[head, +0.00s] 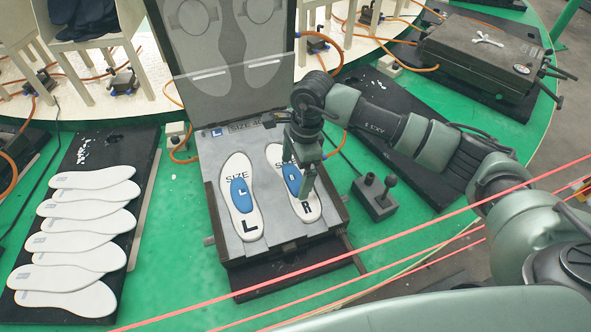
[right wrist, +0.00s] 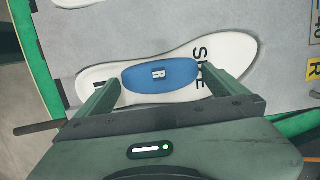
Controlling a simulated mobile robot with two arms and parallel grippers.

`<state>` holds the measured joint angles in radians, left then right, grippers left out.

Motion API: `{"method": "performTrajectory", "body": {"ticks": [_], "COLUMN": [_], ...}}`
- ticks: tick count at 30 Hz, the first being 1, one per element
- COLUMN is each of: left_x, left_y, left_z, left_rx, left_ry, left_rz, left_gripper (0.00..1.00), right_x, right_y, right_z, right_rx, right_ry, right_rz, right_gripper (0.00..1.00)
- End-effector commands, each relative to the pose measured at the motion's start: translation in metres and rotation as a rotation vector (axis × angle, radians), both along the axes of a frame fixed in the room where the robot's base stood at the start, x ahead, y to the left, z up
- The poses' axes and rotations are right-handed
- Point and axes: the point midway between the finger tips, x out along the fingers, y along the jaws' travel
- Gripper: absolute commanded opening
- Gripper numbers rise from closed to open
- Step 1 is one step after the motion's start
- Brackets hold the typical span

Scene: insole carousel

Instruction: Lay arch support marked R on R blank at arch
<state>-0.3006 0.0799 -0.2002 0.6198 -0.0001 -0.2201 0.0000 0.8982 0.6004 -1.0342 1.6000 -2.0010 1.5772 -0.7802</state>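The R blank (head: 309,211) is a white insole on the right of the grey press plate (head: 253,252). It also shows in the right wrist view (right wrist: 228,53). The blue arch support marked R (right wrist: 160,77) lies over the middle of that blank, along its inner edge. My right gripper (head: 301,183) is low over the blank. Its two fingers straddle the support lengthwise, one near each end, with a small gap showing at the left end in the wrist view. In the head view the gripper partly covers the support. My left gripper is not in view.
The L blank (head: 239,215) with its blue L support (head: 241,195) lies left on the plate. The raised lid (head: 228,62) stands behind. Several white insoles (head: 75,229) lie on a black board at the left. A joystick box (head: 375,197) stands right of the press.

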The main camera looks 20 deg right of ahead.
Motion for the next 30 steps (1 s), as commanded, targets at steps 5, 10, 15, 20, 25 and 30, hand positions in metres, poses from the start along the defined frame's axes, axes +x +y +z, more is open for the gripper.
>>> {"method": "performTrajectory", "body": {"ticks": [5,10,15,20,25,30], "left_x": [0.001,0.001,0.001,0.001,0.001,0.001], "left_y": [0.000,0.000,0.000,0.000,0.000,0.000], "left_z": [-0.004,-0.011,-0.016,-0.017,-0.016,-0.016], "left_rx": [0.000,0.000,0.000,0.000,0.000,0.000], "left_ry": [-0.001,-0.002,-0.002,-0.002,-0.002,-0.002], "left_rz": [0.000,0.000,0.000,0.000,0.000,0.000], "left_gripper": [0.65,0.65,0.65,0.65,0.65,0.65], "right_x": [0.002,0.002,0.001,0.001,0.001,0.001], "right_y": [-0.002,-0.007,-0.010,-0.012,-0.012,-0.012], "right_z": [0.013,0.042,0.066,0.076,0.077,0.077], "right_rx": [0.001,0.001,0.000,0.000,0.000,0.000], "right_ry": [-0.005,-0.006,-0.003,-0.001,0.000,0.000], "right_rz": [0.000,-0.001,0.001,0.000,0.000,0.000], "right_gripper": [1.00,1.00,1.00,1.00,1.00,1.00]}}
